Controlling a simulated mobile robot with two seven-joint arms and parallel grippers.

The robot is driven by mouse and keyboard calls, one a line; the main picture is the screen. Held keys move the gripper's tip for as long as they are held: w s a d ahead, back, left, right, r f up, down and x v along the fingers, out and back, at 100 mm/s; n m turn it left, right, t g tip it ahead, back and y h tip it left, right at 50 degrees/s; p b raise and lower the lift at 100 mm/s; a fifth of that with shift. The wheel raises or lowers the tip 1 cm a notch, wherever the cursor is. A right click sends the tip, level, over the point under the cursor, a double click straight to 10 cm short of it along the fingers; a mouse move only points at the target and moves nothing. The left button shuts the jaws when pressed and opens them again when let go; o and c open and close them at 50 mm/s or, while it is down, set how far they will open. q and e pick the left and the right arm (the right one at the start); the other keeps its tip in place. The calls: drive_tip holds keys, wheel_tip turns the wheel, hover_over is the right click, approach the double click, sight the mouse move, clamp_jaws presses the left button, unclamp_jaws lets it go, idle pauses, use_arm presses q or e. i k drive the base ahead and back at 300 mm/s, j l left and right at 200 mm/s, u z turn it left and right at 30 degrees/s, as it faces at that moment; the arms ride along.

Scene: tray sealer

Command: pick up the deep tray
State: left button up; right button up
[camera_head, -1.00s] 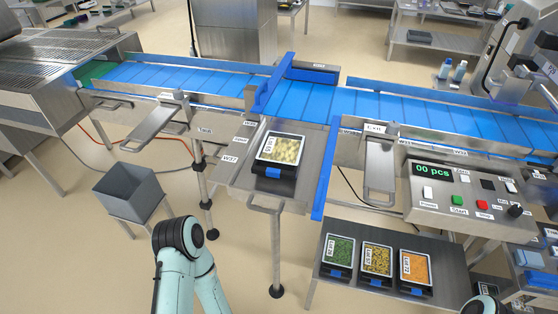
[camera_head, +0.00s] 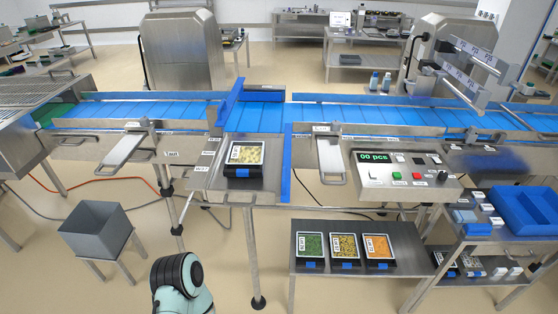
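A black tray with pale yellow contents and a label (camera_head: 247,155) sits on the metal input shelf in front of the blue conveyor. Three more filled trays, green (camera_head: 311,249), yellow-brown (camera_head: 345,250) and orange (camera_head: 379,250), stand in a row on a low steel table. I cannot tell which tray is the deep one. A rounded joint of my own arm shows at the bottom, left of centre. Neither gripper is in view.
A control panel (camera_head: 405,170) reads "00 pcs". A blue bin (camera_head: 528,212) stands on the right-hand table, below a blurred dark blue shape (camera_head: 485,160). A grey bin (camera_head: 95,230) stands on a stand at left.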

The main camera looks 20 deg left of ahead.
sight(245, 159)
drive_tip(key=z, duration=1.75)
drive_tip(key=k+j+z, duration=0.6)
drive_tip(key=k+j, duration=0.65)
drive_tip(key=k, duration=0.15)
